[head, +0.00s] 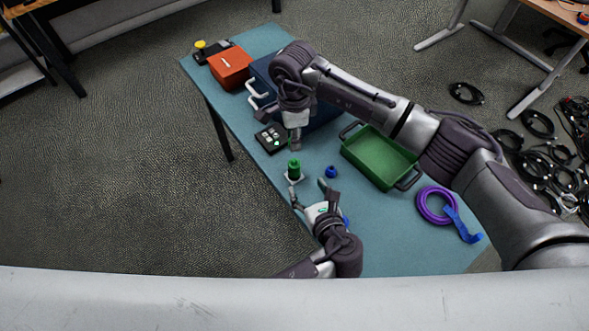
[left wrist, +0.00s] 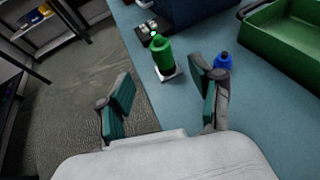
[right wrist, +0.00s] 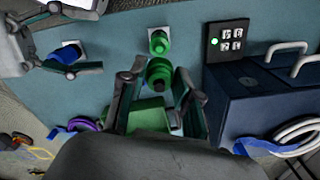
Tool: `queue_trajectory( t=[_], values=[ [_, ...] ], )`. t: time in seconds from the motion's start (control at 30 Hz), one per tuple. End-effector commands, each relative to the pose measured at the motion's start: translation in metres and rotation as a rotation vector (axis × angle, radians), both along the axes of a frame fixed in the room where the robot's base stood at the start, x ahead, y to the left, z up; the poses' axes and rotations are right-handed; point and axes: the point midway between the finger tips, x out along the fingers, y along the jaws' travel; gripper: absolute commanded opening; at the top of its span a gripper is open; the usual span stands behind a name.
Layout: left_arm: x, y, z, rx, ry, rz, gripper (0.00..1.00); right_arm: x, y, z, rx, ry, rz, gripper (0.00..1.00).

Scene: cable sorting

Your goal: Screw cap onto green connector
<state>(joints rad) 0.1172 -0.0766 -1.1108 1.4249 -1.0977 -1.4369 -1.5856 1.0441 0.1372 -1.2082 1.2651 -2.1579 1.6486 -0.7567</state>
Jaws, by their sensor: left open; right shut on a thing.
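The green connector (head: 294,170) stands upright on a small white base near the table's edge. It also shows in the left wrist view (left wrist: 162,58) and the right wrist view (right wrist: 158,42). My right gripper (head: 296,147) points down just above and behind it in the head view. In the right wrist view it is shut on a round green cap (right wrist: 158,74), apart from the connector in the picture. The cap is hard to make out in the head view. My left gripper (head: 307,195) is open and empty on the near side of the connector; its fingers (left wrist: 163,95) frame the connector from a distance.
A blue cap (head: 331,171) sits right of the connector. A green tray (head: 379,158), purple tape (head: 434,206) and blue tape (head: 462,226) lie further right. A switch box (head: 270,137), a blue toolbox (head: 262,72) and an orange box (head: 231,68) stand behind.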

Motion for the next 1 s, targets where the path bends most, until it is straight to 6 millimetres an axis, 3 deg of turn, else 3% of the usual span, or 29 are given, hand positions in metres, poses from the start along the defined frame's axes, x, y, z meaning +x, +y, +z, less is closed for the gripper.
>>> queue_trajectory(
  t=[0.47,1.0],
  values=[
    [0.008,0.001,-0.001,0.019,-0.006,-0.010,0.65,0.000,0.000,0.000,0.000,0.000,-0.001,0.18],
    [0.088,0.028,-0.036,0.019,-0.005,-0.008,0.65,0.000,0.000,0.000,0.000,0.000,-0.001,0.18]
  ],
)
